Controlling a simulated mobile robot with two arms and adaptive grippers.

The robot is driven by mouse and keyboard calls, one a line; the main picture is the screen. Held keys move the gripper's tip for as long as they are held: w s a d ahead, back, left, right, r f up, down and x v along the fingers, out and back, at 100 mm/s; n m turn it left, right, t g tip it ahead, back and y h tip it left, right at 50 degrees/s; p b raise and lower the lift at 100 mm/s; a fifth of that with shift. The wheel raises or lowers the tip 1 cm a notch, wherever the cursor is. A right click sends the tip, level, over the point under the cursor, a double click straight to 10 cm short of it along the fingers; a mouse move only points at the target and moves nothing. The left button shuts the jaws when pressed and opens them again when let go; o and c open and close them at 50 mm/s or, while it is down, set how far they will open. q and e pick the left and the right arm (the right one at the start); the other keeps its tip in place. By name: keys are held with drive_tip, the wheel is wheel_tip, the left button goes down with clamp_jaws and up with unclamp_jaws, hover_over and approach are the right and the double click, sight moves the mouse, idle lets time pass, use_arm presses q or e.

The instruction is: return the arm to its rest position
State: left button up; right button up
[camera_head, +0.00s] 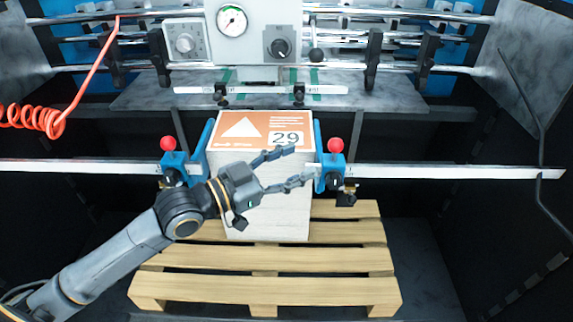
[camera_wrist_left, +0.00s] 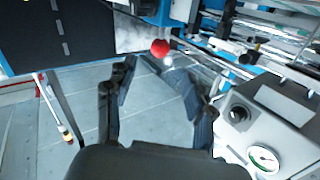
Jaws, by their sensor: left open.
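My left arm comes in from the lower left in the head view. Its gripper (camera_head: 291,168) is open, fingers spread and pointing right, in front of the stack of sheets (camera_head: 268,215) with an orange top marked 29. I see nothing between the fingers. In the left wrist view the open gripper (camera_wrist_left: 158,82) also shows empty, with a red knob (camera_wrist_left: 160,47) just beyond the fingertips. The gripper hides part of the stack's front. My right arm and gripper are not in view.
The stack stands on a wooden pallet (camera_head: 262,257). Blue clamps with red knobs (camera_head: 335,146) flank it on a metal rail (camera_head: 450,172). Behind is a machine with a gauge (camera_head: 232,20) and a dial (camera_head: 184,43). A coiled red hose (camera_head: 40,118) hangs at the left.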

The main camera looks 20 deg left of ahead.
use_arm(q)
drive_tip(key=shift+s+a, duration=0.35)
drive_tip(key=shift+s, duration=0.15)
